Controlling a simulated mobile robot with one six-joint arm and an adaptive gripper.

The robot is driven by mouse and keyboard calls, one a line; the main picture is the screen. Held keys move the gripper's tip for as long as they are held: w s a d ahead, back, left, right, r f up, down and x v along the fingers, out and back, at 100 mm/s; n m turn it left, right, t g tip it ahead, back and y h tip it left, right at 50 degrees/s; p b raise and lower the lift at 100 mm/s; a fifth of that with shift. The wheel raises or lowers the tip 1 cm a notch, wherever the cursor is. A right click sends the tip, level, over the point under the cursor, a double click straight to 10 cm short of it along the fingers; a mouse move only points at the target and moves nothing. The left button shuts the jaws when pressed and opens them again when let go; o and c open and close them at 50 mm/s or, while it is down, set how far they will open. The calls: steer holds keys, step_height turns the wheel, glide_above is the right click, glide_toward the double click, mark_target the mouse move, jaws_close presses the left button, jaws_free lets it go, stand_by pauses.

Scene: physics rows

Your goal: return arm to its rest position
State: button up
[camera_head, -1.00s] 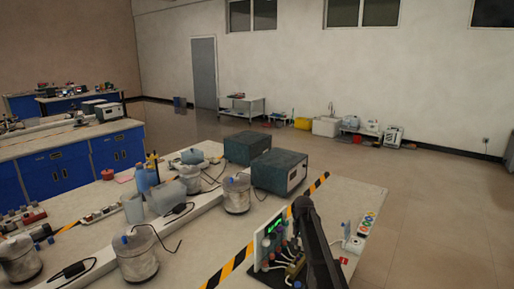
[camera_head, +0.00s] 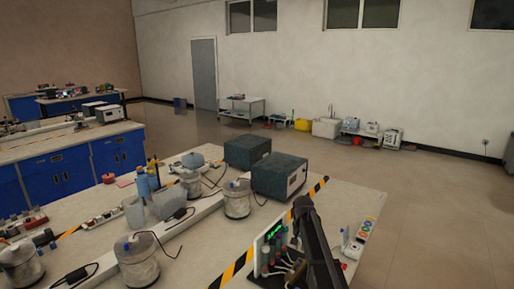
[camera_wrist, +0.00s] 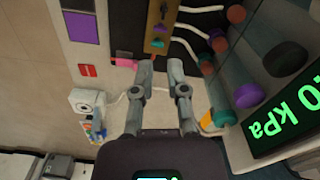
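My arm (camera_head: 318,245) shows as a dark link at the bottom of the head view, over the near right part of the bench and beside a panel with a green display (camera_head: 272,236). My gripper (camera_wrist: 160,68) is in the wrist view, with its two fingers apart and nothing between the tips. In the wrist view the panel's large display (camera_wrist: 285,110) reads in kPa at the right. The fingertips point toward a brown strip with knobs (camera_wrist: 158,28) and white cables. I cannot tell whether they touch anything. The gripper is not clear in the head view.
The bench (camera_head: 345,198) carries dark boxes (camera_head: 279,172), glass jars (camera_head: 237,200) and bottles (camera_head: 143,183). A strip with coloured buttons (camera_head: 360,238) lies right of my arm. A small white device (camera_wrist: 86,102) shows left of the gripper. Open floor (camera_head: 440,215) lies right of the bench.

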steer(key=s+n, duration=0.4)
steer(key=s, duration=2.5)
steer(key=shift+d, duration=0.1)
steer(key=r+n+p, duration=0.2)
steer(key=n, duration=0.9)
glide_above(298, 263)
steer(key=shift+f, duration=0.1)
steer(key=shift+f+b, duration=0.2)
steer(key=shift+b, duration=0.1)
step_height(298, 263, down, 8)
steer(key=b, duration=0.7)
steer(key=shift+r+b, duration=0.2)
steer(key=shift+b, duration=0.1)
steer(key=shift+f+b, duration=0.7)
steer(key=shift+f, duration=0.05)
steer(key=shift+r+p, duration=0.3)
steer(key=shift+r, duration=0.05)
